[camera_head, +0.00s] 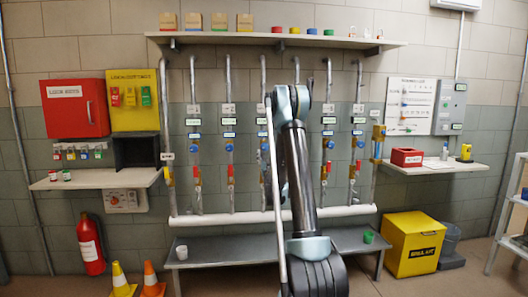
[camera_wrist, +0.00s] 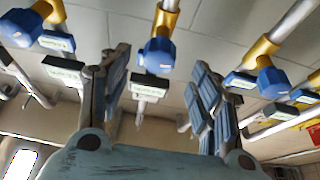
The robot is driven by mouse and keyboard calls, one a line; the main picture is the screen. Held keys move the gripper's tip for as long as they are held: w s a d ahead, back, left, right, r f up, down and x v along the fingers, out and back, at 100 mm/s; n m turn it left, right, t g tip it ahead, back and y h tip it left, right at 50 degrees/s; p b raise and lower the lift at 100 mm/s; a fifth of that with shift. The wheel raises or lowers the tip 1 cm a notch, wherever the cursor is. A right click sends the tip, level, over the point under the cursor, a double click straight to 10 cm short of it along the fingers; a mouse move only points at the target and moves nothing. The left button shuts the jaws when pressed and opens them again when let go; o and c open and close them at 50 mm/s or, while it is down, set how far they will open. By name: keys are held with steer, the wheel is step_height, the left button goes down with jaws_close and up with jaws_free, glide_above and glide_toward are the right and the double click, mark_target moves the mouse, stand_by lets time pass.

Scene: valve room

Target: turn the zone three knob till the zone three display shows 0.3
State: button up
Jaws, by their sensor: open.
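My gripper (camera_wrist: 158,66) is open in the wrist view, with one padded finger on each side. A blue knob (camera_wrist: 157,54) on a brass fitting shows in the gap between the fingers, near the fingertips; whether they touch cannot be told. A green-lit display (camera_wrist: 151,86) is just below that knob. Its reading and zone label are too small to read, so I cannot tell which knob is zone three.
In the head view, several vertical pipes line the wall, above a grey bench (camera_head: 220,247) and below a shelf (camera_head: 340,41).

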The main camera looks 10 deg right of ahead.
mark_target(265, 149)
steer(key=x, duration=0.7)
steer(key=shift+w+r, duration=0.15)
steer(key=shift+w, duration=0.15)
steer(key=c, duration=1)
